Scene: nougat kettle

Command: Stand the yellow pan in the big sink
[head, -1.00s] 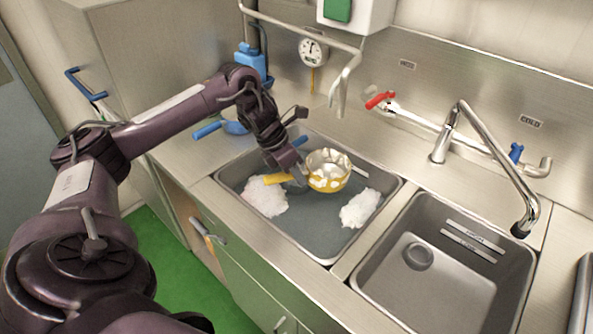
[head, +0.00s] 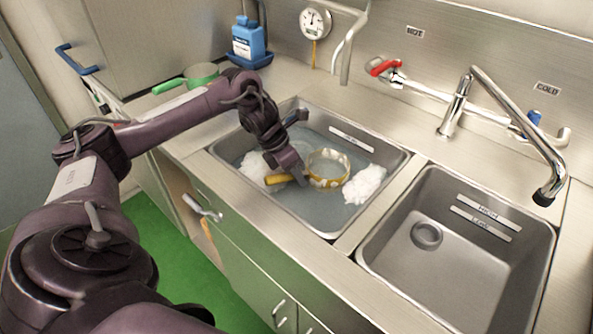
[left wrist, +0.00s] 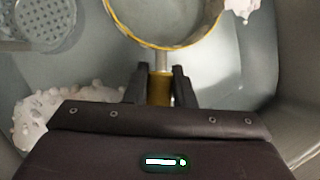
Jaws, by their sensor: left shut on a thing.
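The yellow pan (head: 328,168) is inside the left sink (head: 349,226), in the water between two clumps of white foam. It looks about level; the water hides whether its base touches the bottom. My left gripper (head: 301,178) reaches down into this sink and is shut on the pan's yellow handle. In the left wrist view the handle (left wrist: 160,89) runs between the two fingers (left wrist: 160,85), with the pan's round rim (left wrist: 163,45) beyond them. My right gripper is not in view.
An empty sink (head: 400,260) with a tap (head: 485,90) lies to the right. Foam (head: 364,184) floats right of the pan. A green pan (head: 201,75) and a blue bottle (head: 247,42) stand on the counter behind left. A round strainer (left wrist: 40,22) shows in the left wrist view.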

